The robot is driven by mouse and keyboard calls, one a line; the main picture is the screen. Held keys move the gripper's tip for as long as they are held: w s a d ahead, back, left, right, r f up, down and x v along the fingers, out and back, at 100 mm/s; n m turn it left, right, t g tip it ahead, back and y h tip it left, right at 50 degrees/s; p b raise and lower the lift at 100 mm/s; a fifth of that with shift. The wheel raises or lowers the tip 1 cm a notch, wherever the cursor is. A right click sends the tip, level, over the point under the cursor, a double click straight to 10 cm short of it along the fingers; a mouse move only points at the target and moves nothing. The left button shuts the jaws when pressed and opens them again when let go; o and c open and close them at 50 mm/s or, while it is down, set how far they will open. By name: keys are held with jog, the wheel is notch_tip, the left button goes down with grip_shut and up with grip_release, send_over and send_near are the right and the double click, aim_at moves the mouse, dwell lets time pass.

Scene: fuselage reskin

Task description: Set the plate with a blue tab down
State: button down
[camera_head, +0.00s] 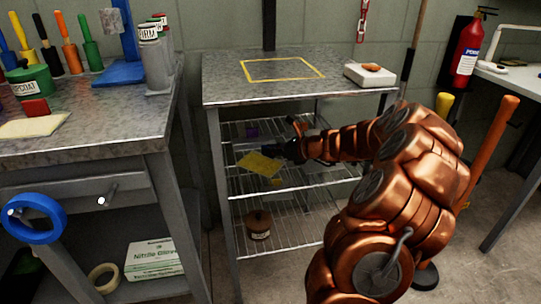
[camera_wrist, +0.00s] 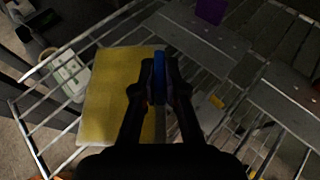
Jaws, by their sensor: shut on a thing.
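The plate (camera_head: 261,164) is a flat yellow panel by the wire rack of the metal stand. In the wrist view the plate (camera_wrist: 112,95) spans the left middle, with its blue tab (camera_wrist: 159,72) upright at its right edge. My gripper (camera_wrist: 160,85) is shut on the blue tab. In the head view my gripper (camera_head: 288,150) reaches into the stand from the right, at the plate's right side. The tab is hidden there. I cannot tell whether the plate touches the wires.
The stand's top (camera_head: 300,85) has a yellow outlined rectangle (camera_head: 282,69) and a white block (camera_head: 370,75). A brown pot (camera_head: 259,224) stands on a lower rack.

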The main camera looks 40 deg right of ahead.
jog(key=shift+f, duration=0.15)
jog(key=c, duration=1.2)
grip_release()
jog(key=shift+s+d+r, duration=0.15)
jog(key=shift+s+r, duration=0.05)
jog(key=shift+s, duration=0.05)
jog(key=p+v, duration=0.3)
jog(key=v, duration=0.8)
jog(key=shift+s, duration=0.2)
